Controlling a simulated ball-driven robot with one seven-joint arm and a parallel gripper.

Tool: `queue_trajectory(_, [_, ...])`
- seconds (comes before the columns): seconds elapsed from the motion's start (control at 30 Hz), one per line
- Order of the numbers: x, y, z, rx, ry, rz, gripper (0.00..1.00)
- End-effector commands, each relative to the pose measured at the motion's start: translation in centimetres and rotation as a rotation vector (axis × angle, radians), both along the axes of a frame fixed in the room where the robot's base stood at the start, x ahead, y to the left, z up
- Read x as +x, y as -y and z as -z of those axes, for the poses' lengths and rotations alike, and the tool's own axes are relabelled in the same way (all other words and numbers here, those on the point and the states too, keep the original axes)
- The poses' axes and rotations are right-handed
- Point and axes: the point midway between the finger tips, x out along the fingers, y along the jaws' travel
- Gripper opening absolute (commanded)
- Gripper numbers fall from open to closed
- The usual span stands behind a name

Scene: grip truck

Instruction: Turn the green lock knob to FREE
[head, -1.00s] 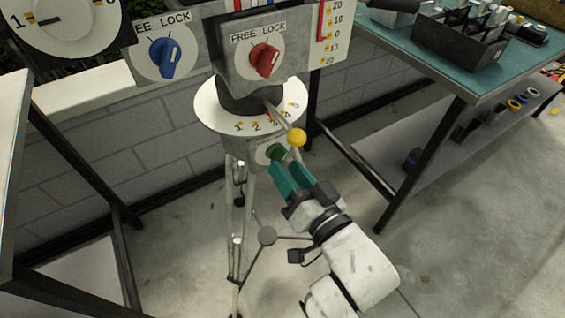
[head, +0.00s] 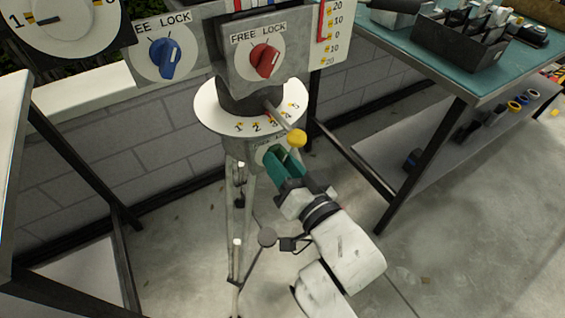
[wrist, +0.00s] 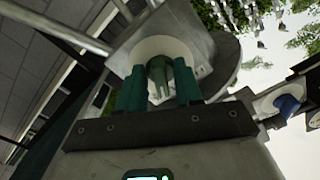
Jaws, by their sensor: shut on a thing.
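The green lock knob (wrist: 158,72) sits on a round white dial (wrist: 183,48) in the wrist view, between the two teal fingers of my gripper (wrist: 159,88). My gripper (head: 280,157) is shut on the knob, low on the tripod head below the numbered white disc. In the head view the fingers hide most of the knob, and the dial's edge (head: 261,153) shows beside them. The lettering by this dial is too small or hidden to read, so I cannot tell the knob's setting.
A lever with a yellow ball (head: 297,138) hangs just above my fingers. A red knob (head: 264,60) and a blue knob (head: 166,58) are higher up. Tripod legs (head: 232,215) stand left of my arm. A workbench (head: 459,85) is at right.

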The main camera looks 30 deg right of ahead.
Motion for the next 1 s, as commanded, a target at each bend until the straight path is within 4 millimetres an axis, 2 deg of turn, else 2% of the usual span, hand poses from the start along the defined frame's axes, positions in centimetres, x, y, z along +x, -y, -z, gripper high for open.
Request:
queue_trajectory(0.27, [-0.03,0.02,-0.02,-0.032,-0.001,0.0,0.04])
queue_trajectory(0.47, [-0.03,0.01,-0.03,-0.132,-0.003,-0.001,0.04])
queue_trajectory(1.0, [-0.04,0.29,0.03,-0.622,-0.003,-0.001,0.04])
